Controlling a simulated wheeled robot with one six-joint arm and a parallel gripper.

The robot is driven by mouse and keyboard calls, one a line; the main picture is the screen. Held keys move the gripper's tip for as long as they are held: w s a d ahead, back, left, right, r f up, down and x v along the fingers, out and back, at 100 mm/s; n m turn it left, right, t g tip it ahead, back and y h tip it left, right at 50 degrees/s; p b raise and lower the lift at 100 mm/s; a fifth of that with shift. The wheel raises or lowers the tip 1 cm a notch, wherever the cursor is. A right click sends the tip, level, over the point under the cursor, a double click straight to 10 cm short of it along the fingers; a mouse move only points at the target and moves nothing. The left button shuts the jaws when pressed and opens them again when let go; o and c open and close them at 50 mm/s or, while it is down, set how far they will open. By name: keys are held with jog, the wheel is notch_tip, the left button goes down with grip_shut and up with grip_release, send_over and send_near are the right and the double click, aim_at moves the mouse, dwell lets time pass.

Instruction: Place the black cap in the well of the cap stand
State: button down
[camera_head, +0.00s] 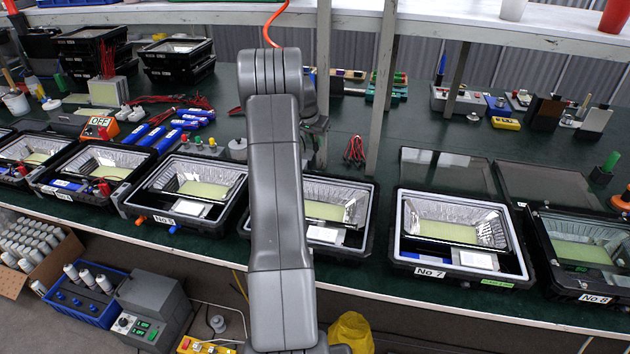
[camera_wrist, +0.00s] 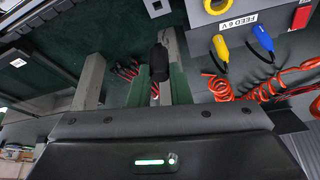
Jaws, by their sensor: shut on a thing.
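In the wrist view, my gripper (camera_wrist: 160,68) is shut on a small dark cylinder, which looks like the black cap (camera_wrist: 158,62). The cap lies between the two fingers near their tips. In the head view my own arm hides the gripper and the cap. I cannot pick out the cap stand or its well for sure in either view. A small pale piece (camera_wrist: 157,7) is at the top of the wrist view, cut off by the edge. A small grey round piece (camera_head: 238,148) stands on the bench left of my arm in the head view.
Black floodlight housings line the bench front, among them No 7 (camera_head: 450,230) and No 8 (camera_head: 590,250). Shelf posts (camera_head: 382,90) rise from the bench near my arm. A grey FEED 6 V box (camera_wrist: 245,20) with yellow and blue plugs and coiled orange leads (camera_wrist: 235,90) is at right.

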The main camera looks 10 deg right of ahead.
notch_tip(320, 180, down, 10)
jog(key=shift+f+p, duration=0.15)
jog(key=shift+p, duration=0.6)
jog(key=shift+f, duration=0.2)
jog(key=c, duration=1.3)
grip_release()
jog(key=shift+c, duration=0.2)
jog(key=shift+r, duration=0.1)
jog(key=b+v, duration=0.1)
jog(key=v, duration=1.1)
jog(key=shift+b, duration=0.3)
jog(key=shift+r, duration=0.1)
